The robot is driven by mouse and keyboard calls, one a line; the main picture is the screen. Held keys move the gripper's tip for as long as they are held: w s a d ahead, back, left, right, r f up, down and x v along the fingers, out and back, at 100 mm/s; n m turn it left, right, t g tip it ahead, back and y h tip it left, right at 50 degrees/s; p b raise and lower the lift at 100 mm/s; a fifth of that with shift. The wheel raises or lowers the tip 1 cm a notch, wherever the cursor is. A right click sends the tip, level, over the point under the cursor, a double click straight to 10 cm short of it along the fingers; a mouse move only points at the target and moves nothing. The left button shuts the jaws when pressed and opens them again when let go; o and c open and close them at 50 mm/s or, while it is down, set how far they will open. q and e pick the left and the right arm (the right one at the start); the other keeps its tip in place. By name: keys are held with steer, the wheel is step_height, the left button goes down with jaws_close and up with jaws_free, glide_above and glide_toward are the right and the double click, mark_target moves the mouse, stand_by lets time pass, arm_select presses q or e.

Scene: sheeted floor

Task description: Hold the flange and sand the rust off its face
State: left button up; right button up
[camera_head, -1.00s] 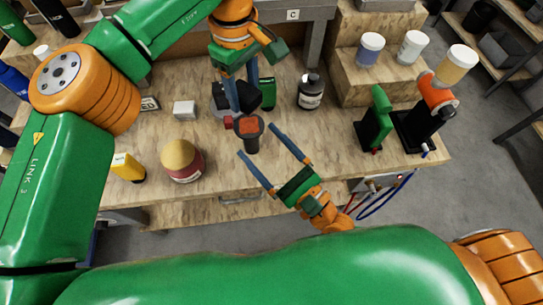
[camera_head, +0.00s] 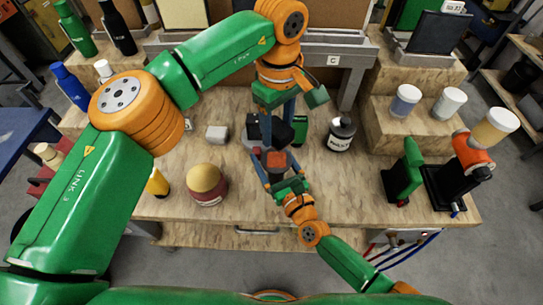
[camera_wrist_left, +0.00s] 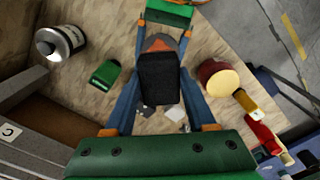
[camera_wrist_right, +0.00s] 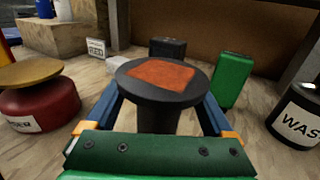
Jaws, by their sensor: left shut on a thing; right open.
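The flange (camera_head: 275,161) is a dark grey disc on a narrower neck, with an orange-brown rust patch on its upward face. It also shows in the right wrist view (camera_wrist_right: 160,78). My right gripper (camera_head: 276,172) is open, with its fingers on either side of the flange's neck; the right wrist view shows the disc hiding the fingertips. My left gripper (camera_head: 278,128) reaches down just behind the flange, shut on a black block (camera_wrist_left: 160,78). In the left wrist view the block partly hides the flange (camera_wrist_left: 158,43). How the flange is supported below is hidden.
A black bottle (camera_head: 342,134) and green box (camera_wrist_left: 106,75) are close by. A black-and-green device (camera_head: 404,172) stands right. The bench front centre-right is fairly clear.

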steer(key=shift+c, duration=0.3)
jaws_close()
stand_by(0.4)
